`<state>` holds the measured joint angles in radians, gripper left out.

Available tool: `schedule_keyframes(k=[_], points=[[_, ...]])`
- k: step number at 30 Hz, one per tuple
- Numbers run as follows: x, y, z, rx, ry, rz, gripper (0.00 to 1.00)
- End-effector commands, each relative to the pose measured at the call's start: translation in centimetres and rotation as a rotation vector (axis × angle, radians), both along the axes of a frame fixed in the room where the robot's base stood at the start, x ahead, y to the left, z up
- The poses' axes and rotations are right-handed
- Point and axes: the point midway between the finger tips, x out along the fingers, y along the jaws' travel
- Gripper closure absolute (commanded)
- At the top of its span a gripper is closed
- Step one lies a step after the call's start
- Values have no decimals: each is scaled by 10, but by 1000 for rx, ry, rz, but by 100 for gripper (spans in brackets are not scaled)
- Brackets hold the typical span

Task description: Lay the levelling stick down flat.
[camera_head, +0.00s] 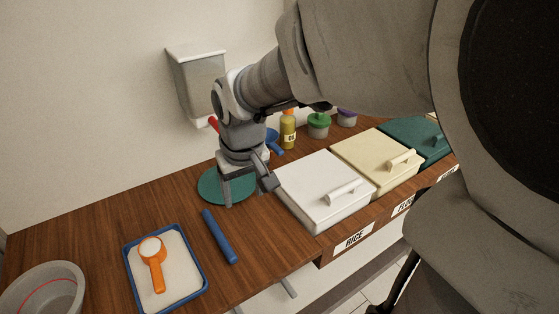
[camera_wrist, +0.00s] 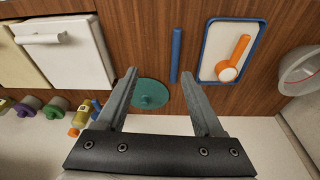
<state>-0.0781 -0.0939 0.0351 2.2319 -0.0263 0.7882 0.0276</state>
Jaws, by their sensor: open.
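The levelling stick, a blue bar (camera_head: 219,237), lies flat on the wooden counter between the green round lid and the blue-rimmed tray. It also shows in the wrist view (camera_wrist: 176,55), just beyond my fingertips. My gripper (camera_head: 248,196) points down over the green lid (camera_head: 209,188), with the stick nearer the front. The fingers are apart with nothing between them, as the wrist view of my gripper (camera_wrist: 159,73) shows. My gripper hides part of the lid in the head view.
An orange scoop (camera_head: 152,257) lies on the blue-rimmed tray (camera_head: 201,276). A grey bowl (camera_head: 62,276) stands at the left. White (camera_head: 310,180), cream (camera_head: 369,150) and dark green bins stand at the right. A bottle (camera_head: 288,132) and lidded jars stand behind. A dispenser (camera_head: 201,82) hangs on the wall.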

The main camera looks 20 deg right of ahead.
Motion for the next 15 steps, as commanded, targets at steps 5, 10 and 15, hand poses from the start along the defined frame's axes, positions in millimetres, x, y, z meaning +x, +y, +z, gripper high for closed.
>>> schedule_keyframes(k=[5,10,15], points=[[-33,-11,41,9,-105,-23,31],[-67,-22,60,16,-169,-52,31],[-98,-30,70,24,-227,-77,31]])
